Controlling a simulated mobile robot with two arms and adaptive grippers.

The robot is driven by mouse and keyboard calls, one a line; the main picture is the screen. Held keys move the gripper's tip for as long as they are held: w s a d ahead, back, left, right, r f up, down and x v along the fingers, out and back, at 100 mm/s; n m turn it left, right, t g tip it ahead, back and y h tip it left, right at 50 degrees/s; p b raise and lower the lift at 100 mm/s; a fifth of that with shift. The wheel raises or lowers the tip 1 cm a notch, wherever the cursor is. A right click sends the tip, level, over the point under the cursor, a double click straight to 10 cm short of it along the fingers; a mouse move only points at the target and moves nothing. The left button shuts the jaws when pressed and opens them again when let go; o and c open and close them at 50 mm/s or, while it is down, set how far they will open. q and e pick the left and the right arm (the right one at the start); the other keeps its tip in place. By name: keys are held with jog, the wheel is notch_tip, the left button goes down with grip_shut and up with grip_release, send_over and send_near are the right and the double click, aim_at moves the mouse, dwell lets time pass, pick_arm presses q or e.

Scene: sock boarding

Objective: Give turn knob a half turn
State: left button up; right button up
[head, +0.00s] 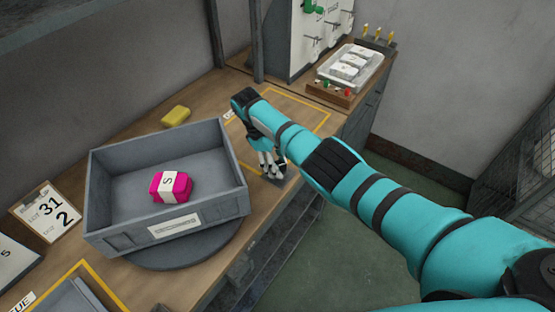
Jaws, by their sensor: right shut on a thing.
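My right gripper (272,168) reaches down at the table's front edge, just right of the grey crate. It is shut on a small dark grey piece, which I take to be the turn knob (281,177); the fingers and arm hide most of it, so its angle cannot be told. My left gripper is not in view.
A grey crate (112,235) holding a pink banded bundle (170,186) stands on a round grey turntable (190,255). A yellow block (175,116) lies behind it.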

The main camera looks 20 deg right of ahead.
jog(key=shift+w+r+n, duration=0.1)
jog(key=shift+n, duration=0.2)
jog(key=o, duration=1.2)
jog(key=v, duration=1.2)
